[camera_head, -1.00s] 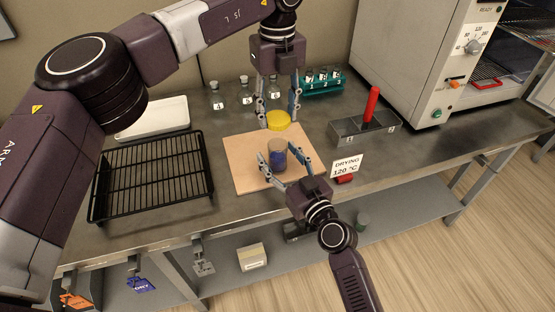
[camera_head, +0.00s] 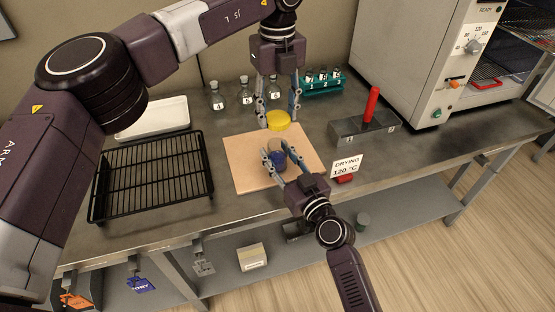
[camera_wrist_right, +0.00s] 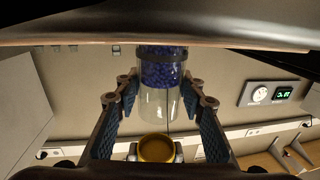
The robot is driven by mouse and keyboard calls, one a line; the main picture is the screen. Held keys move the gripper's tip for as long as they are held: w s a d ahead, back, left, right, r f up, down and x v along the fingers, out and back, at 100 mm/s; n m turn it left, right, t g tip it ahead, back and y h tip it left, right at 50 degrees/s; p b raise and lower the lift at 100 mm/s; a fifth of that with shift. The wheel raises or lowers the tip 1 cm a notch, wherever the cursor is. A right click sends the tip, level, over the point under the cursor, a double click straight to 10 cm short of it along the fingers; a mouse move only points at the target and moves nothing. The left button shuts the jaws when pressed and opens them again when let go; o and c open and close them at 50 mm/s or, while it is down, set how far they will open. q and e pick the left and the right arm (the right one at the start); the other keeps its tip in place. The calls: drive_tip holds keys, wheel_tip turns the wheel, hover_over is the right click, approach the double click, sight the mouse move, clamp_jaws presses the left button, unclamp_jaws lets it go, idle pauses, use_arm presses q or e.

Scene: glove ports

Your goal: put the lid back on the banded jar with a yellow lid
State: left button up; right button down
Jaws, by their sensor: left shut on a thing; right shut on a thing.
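The banded jar (camera_head: 278,159) is clear with blue grains inside and stands over the tan mat (camera_head: 245,172). My right gripper (camera_head: 277,153) is shut on it from the front right, with a finger on each side. In the right wrist view the jar (camera_wrist_right: 160,85) shows between the finger pads, its blue contents toward the top of the picture. My left gripper (camera_head: 278,115) is shut on the yellow lid (camera_head: 278,122) and holds it behind and above the jar. The lid also shows in the right wrist view (camera_wrist_right: 157,147), apart from the jar.
A black wire rack (camera_head: 152,175) and white tray (camera_head: 155,117) are at left. Several stoppered bottles (camera_head: 245,92) and a teal rack (camera_head: 322,85) stand behind. A grey holder (camera_head: 350,131) with a red-handled thing and a drying sign (camera_head: 347,166) are at right.

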sight(278, 130)
use_arm(q)
drive_tip(key=shift+f, duration=2.5)
drive_tip(key=shift+f, duration=0.1)
drive_tip(key=shift+f, duration=0.75)
drive_tip(key=shift+f, duration=0.6)
